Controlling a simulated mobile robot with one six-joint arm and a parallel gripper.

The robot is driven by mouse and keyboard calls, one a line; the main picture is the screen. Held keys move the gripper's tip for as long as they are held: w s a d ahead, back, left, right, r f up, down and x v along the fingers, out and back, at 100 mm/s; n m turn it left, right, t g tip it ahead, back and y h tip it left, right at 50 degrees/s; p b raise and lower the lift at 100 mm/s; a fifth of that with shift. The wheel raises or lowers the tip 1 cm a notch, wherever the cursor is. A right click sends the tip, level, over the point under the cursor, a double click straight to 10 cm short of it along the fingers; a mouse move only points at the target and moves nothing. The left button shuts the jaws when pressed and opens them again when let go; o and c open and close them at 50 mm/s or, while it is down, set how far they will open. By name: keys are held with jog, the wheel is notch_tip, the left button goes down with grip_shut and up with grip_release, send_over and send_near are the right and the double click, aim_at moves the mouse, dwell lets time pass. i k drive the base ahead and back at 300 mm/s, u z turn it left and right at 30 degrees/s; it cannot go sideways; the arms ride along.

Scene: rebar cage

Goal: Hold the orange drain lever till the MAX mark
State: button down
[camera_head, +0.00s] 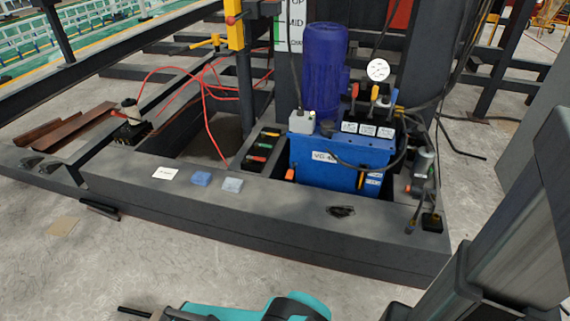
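A blue tank (333,158) marked "VG 46" stands in the dark frame, with a blue motor (325,65) on top. A small orange piece (289,175) sticks out low at its left front; it may be the drain lever. Another orange-tipped handle (354,90) stands on top beside a red one (375,93). A small yellow-marked gauge (373,180) sits at the tank's right front; I cannot read a MAX mark. Dark finger-like parts of my gripper (158,313) show at the bottom edge, cut off and well away from the tank.
Red hoses (208,118) loop at left. Bare concrete floor (190,265) lies in front of the beam.

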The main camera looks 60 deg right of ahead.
aim_at(290, 176)
jog(key=z, duration=0.3)
jog(key=i, duration=0.9)
